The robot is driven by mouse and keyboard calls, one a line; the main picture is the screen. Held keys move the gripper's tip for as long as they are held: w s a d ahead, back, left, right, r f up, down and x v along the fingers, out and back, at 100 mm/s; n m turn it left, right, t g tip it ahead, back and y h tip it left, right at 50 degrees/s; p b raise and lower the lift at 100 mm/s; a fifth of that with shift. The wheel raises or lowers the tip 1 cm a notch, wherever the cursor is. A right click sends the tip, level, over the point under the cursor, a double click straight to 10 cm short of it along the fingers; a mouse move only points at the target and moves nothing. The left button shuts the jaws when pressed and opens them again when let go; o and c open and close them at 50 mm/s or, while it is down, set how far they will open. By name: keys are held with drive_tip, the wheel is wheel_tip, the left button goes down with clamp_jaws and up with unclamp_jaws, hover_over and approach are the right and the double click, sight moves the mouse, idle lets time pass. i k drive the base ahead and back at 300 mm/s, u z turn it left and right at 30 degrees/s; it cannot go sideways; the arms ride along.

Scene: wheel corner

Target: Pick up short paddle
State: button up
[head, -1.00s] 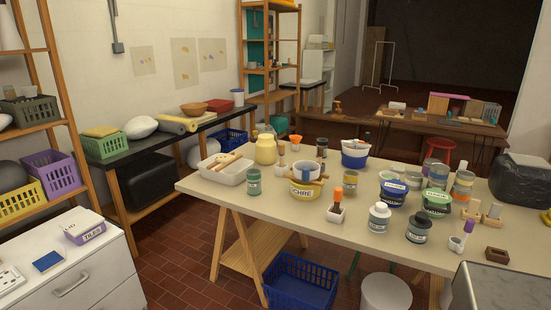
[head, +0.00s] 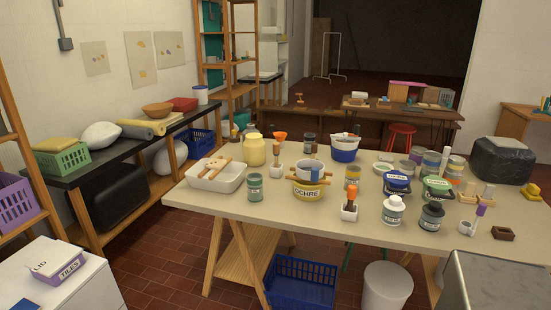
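No piece stands out clearly as the short paddle. Light wooden sticks (head: 218,166) lie in and across a white tray (head: 229,184) at the left end of the beige table. More wood shows at the rim of the yellow tub marked OCHRE (head: 307,195), around a grey-blue container (head: 309,170); its shape is partly hidden. An orange-handled tool (head: 352,193) stands in a small white holder (head: 349,212). A purple-topped tool (head: 480,210) stands in another holder at the right. My gripper is not in view.
The beige table (head: 290,218) is crowded with jars and tubs, with bare strips along its front edge. A blue crate (head: 300,284) and a white bin (head: 386,287) stand at its front. A grey box (head: 495,285) is at the lower right. Red tiled floor lies open at left.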

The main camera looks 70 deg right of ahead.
sight(277, 146)
drive_tip(key=z, duration=0.5)
drive_tip(key=i, duration=0.55)
drive_tip(key=z, duration=0.7)
drive_tip(key=i, duration=0.4)
drive_tip(key=z, duration=0.3)
